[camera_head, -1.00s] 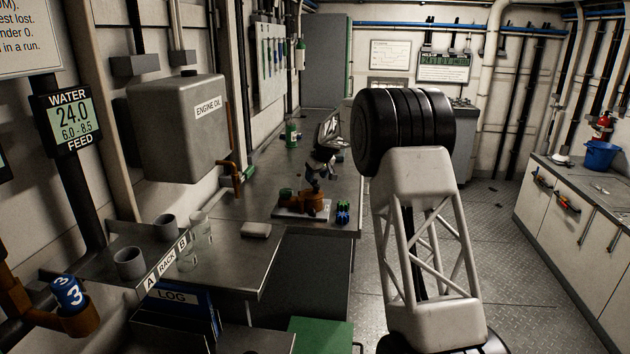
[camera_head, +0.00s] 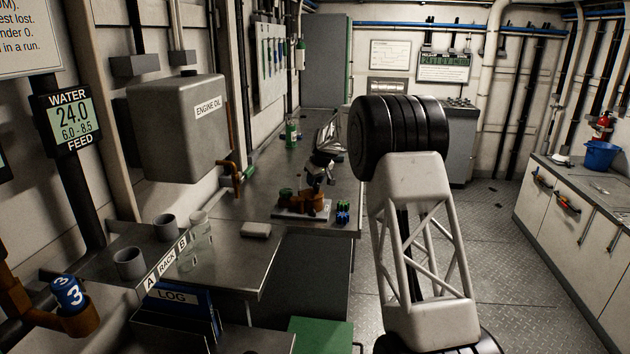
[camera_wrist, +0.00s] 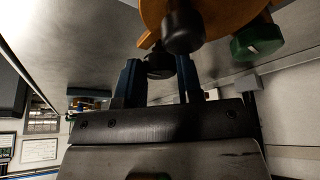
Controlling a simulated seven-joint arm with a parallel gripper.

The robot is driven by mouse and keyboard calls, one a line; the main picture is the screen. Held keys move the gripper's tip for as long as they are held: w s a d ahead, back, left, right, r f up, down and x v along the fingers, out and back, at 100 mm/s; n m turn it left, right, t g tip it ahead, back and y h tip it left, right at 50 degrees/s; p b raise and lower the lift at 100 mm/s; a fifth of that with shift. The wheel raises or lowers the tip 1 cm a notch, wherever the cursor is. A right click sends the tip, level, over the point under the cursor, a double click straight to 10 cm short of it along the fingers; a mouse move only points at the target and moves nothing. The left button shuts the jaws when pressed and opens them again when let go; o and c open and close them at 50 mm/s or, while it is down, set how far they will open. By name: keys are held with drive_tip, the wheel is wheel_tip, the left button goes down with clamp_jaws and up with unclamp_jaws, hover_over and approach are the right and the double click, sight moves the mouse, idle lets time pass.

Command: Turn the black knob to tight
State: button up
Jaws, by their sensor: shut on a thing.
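An orange-brown fitting (camera_head: 313,203) stands on a pale plate on the far part of the bench. It also fills the top of the wrist view (camera_wrist: 225,12). My gripper (camera_head: 316,187) reaches down to it from above. In the wrist view the two blue fingers of my gripper (camera_wrist: 158,78) are shut on a black knob (camera_wrist: 158,62), partly hidden between them. A second black round part (camera_wrist: 183,32) sticks out nearer the camera. A green knob (camera_wrist: 257,42) sits at the right. Any tight marking is not readable.
Small blue and green pieces (camera_head: 342,211) stand right of the plate. A green bottle (camera_head: 292,134) stands behind. The floor at right is clear.

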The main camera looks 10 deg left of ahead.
drive_tip(key=shift+m, duration=0.4)
drive_tip(key=shift+a+m+t+h, duration=0.1)
drive_tip(key=shift+m+t+h, duration=0.35)
drive_tip(key=shift+m, duration=0.65)
drive_tip(key=m+h, duration=0.1)
drive_tip(key=m, duration=0.3)
drive_tip(key=shift+s+a+h, duration=0.1)
drive_tip(key=shift+a+h, duration=0.05)
drive_tip(key=shift+h, duration=0.2)
drive_tip(key=shift+a+m+h, duration=0.1)
drive_tip(key=shift+m+h, duration=0.5)
drive_tip(key=shift+m, duration=1)
drive_tip(key=shift+a+m+h, duration=0.1)
drive_tip(key=shift+m+h, duration=0.5)
drive_tip(key=shift+m, duration=1)
drive_tip(key=shift+d, duration=0.1)
drive_tip(key=o, duration=0.9)
drive_tip(key=shift+r, duration=0.1)
drive_tip(key=v, duration=0.7)
drive_tip(key=shift+r, duration=0.3)
